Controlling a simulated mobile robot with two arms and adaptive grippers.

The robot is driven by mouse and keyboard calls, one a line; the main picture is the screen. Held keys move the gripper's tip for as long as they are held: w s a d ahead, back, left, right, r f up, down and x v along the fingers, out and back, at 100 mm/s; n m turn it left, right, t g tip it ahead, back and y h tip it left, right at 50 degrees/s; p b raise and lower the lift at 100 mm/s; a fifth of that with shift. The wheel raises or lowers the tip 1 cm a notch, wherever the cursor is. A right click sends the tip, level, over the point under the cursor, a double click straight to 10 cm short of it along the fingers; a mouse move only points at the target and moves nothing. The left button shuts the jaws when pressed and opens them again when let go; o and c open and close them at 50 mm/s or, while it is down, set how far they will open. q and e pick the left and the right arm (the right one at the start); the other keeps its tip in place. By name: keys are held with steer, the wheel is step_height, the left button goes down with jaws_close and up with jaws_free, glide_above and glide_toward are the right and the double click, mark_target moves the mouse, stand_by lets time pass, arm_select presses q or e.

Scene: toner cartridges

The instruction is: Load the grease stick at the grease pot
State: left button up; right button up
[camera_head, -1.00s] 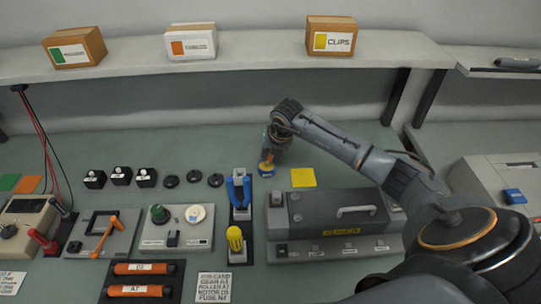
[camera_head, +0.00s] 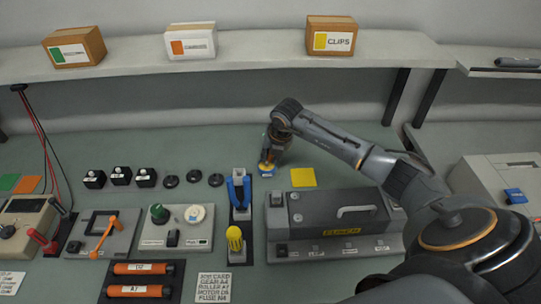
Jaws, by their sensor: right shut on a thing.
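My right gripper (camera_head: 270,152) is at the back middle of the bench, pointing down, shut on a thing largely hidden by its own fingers. This may be the grease stick; I cannot make out its shape. Directly below the fingertips is a small pot-like thing with blue and yellow on it (camera_head: 266,170), which may be the grease pot. I cannot tell whether the held thing touches it or is inside it. My left gripper is not in view.
A yellow square (camera_head: 303,177) lies just right of the gripper. The grey fuser unit (camera_head: 335,213) stands in front of it. Several black discs and blocks lie left. A shelf with boxes (camera_head: 331,36) runs behind.

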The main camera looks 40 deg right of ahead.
steer(key=shift+s+f, duration=0.1)
steer(key=shift+r+p, duration=0.65)
steer(key=shift+r, duration=0.2)
steer(key=shift+r+p, duration=1.55)
steer(key=shift+r, duration=1.15)
